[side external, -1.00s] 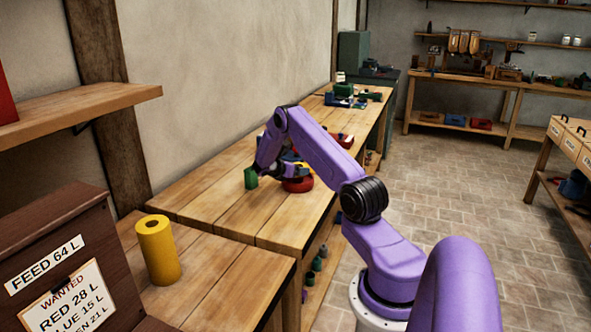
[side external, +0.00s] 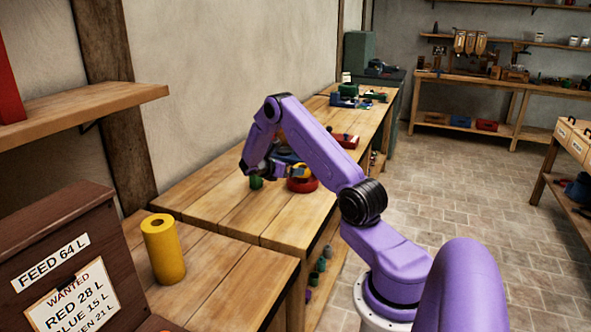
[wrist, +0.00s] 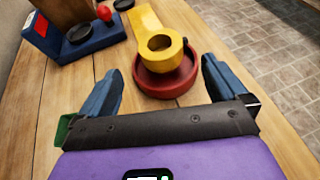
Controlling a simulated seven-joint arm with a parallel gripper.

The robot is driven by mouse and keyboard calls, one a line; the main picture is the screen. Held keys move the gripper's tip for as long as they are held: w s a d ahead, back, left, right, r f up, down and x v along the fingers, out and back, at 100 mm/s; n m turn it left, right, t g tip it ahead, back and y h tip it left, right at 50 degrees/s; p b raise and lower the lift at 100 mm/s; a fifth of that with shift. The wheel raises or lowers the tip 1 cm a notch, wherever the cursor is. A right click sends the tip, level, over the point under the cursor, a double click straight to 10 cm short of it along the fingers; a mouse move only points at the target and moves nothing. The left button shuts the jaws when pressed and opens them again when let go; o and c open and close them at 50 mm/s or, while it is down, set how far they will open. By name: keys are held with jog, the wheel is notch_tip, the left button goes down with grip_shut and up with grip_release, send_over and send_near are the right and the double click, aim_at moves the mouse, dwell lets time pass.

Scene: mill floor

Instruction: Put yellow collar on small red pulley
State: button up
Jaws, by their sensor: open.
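The yellow collar (wrist: 178,51), a ring with a hole and a bar running back from it, lies over the far part of the small red pulley (wrist: 168,85) in the wrist view. I cannot tell whether it is seated. In the side view the yellow collar (side external: 302,169) shows just above the red pulley (side external: 304,186) on the bench. My gripper (wrist: 160,65) is open and empty, its blue fingers apart on either side of the pulley, on the near side. In the side view my gripper (side external: 268,169) is above the bench, partly hidden by its own arm.
A blue stand with black discs and a red knob (wrist: 75,38) is beyond my left finger. A yellow roll (side external: 162,250) stands on the nearer bench. The bench front is clear; the right edge drops to the floor.

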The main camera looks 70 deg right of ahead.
jog(key=a+r+m+t+y, duration=0.15)
jog(key=a+r, duration=0.25)
jog(key=a, duration=1.1)
jog(key=a+r+t+y, duration=0.3)
jog(key=a+r, duration=0.1)
jog(key=a, duration=1.2)
jog(key=s+a+r+y, duration=0.2)
jog(key=s+a+y, duration=0.3)
jog(key=s+a, duration=0.75)
jog(key=s+a+y, duration=0.2)
jog(key=s+a, duration=0.1)
jog(key=s, duration=0.4)
jog(key=s+a+y, duration=0.2)
jog(key=s+a, duration=0.2)
jog(key=s, duration=0.3)
jog(key=shift+s+r+m+g, duration=0.3)
jog(key=shift+r+m+g, duration=0.05)
jog(key=shift+m, duration=0.1)
